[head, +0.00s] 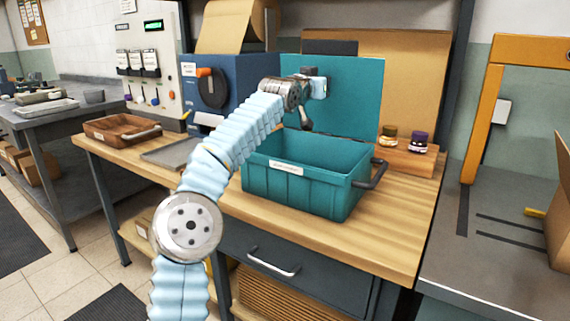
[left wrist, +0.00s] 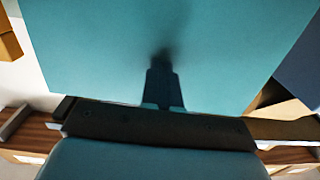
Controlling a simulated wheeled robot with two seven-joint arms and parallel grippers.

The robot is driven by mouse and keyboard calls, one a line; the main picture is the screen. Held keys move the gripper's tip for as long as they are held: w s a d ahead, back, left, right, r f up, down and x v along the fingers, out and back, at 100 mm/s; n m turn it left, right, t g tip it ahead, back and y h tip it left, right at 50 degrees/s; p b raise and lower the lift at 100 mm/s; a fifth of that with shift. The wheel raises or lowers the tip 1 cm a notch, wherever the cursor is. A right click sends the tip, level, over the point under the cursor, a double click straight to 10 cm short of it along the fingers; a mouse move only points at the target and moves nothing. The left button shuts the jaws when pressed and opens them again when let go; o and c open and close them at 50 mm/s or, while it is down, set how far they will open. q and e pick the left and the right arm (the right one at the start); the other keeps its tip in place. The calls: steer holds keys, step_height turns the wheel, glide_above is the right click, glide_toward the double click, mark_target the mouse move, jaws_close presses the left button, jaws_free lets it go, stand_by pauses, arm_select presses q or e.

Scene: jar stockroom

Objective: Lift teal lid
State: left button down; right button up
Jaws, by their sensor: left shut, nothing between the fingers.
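The teal lid (head: 352,97) stands raised, close to upright, behind the open teal crate (head: 300,185). It also fills most of the left wrist view (left wrist: 90,50). My left gripper (head: 305,120) is in front of the lid's left part, above the crate's back. In the left wrist view its dark fingers (left wrist: 162,72) are together and point at the lid's face, with a dark shadow just beyond the tips. I cannot tell whether they touch the lid. Nothing is held. My right gripper is in neither view.
The crate stands on a wooden bench (head: 385,235). A wooden block (head: 405,160) with two small jars stands to its right. A grey tray (head: 170,155) and a brown tray (head: 122,131) lie to its left. A blue machine (head: 240,75) stands behind. The bench's front right is clear.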

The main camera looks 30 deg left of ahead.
arm_select(q)
steer(key=shift+w, duration=0.1)
steer(key=shift+w+d+f, duration=0.1)
steer(key=shift+w+f, duration=0.3)
steer(key=shift+w, duration=0.4)
steer(key=shift+w+f, duration=0.4)
steer(key=shift+w, duration=0.35)
steer(key=shift+s, duration=0.1)
steer(key=s+b, duration=0.1)
steer(key=b, duration=0.1)
steer(key=s+f+b, duration=0.1)
steer(key=s+b, duration=0.1)
